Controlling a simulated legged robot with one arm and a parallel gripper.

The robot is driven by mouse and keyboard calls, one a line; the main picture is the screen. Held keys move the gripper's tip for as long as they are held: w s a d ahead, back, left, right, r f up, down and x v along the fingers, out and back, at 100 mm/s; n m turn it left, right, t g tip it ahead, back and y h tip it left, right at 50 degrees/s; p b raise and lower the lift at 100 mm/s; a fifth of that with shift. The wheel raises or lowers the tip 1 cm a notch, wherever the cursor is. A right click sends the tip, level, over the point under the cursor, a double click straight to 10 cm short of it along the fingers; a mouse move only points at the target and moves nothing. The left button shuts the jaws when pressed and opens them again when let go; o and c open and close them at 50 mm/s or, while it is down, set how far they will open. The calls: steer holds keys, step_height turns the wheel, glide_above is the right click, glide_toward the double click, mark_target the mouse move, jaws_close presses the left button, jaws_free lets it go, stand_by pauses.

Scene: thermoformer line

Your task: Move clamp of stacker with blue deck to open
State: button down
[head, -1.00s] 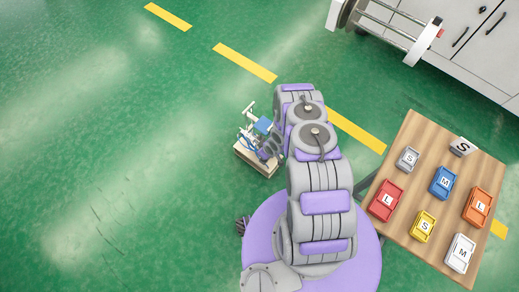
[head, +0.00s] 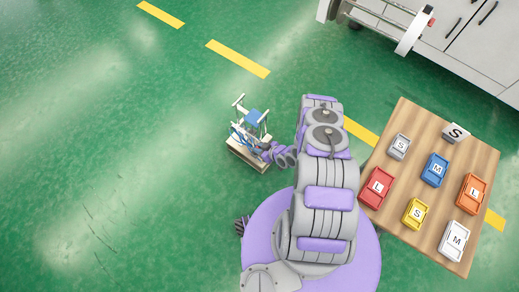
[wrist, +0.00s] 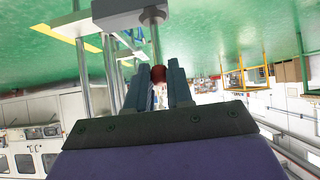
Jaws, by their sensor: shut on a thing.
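The stacker with the blue deck (head: 256,116) stands on the green floor, left of my arm in the head view. Its base (head: 247,158) is pale, and white bars rise above it. My gripper (head: 262,148) is at the stacker's near side, partly hidden there by the frame. In the wrist view my gripper (wrist: 161,82) is shut on a red knob (wrist: 157,74) at the end of a pale rod (wrist: 155,42). Grey posts (wrist: 83,80) of the stacker stand to the left. I cannot tell the clamp's exact position.
A wooden table (head: 408,228) with several coloured lettered trays stands to the right of my arm. A white machine (head: 450,50) with a rail is at the upper right. Green floor (head: 100,130) is clear on the left, with yellow dashes (head: 238,58).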

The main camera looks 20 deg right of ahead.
steer(key=shift+d+f, duration=0.1)
steer(key=shift+f, duration=0.05)
steer(key=c, duration=1)
jaws_free()
steer(key=p+v, duration=0.5)
steer(key=v, duration=1.2)
steer(key=shift+p, duration=0.3)
